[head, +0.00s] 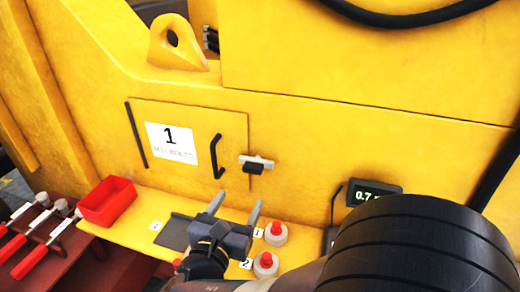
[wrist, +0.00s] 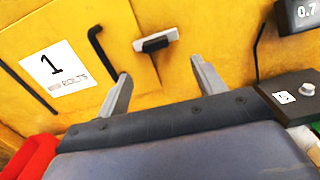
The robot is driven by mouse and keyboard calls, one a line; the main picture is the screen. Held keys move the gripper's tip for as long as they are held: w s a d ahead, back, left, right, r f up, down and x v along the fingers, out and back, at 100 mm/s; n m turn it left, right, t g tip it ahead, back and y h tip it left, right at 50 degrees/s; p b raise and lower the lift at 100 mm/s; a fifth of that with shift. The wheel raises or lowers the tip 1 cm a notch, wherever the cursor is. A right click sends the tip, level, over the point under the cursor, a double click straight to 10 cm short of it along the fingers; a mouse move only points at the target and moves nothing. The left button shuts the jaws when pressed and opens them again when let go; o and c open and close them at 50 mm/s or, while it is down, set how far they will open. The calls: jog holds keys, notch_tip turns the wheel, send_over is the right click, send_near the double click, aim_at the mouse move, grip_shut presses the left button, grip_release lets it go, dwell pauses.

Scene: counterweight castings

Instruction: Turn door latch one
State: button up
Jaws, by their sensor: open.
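Door one is a yellow panel (head: 190,120) with a white label (head: 172,143) reading 1 and "bolts". A black bar handle (head: 217,157) is at its right side. The latch (head: 256,163) is a dark knob on a pale plate just right of the door's edge; it also shows in the wrist view (wrist: 155,43), with the dark part lying roughly along the plate. My gripper (head: 236,207) is open and empty, below and in front of the latch. In the wrist view its two fingers (wrist: 160,85) point toward the yellow wall, below the latch and apart from it.
A yellow ledge below holds a red bin (head: 107,201), a dark pad (head: 180,231) and two red-topped pale pots (head: 276,233). Red-handled tools (head: 30,262) lie at left. A display (head: 374,192) reading 0.7 is at right. My dark arm covers the lower right.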

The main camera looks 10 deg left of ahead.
aim_at(251, 172)
jog(key=w, duration=0.5)
jog(key=w+p, duration=0.1)
jog(key=w, duration=0.4)
jog(key=shift+w+d+r+p, duration=0.1)
jog(key=shift+w+r+p, duration=0.1)
jog(key=shift+w+p, duration=0.15)
jog(key=shift+c, duration=0.4)
jog(key=c, duration=0.9)
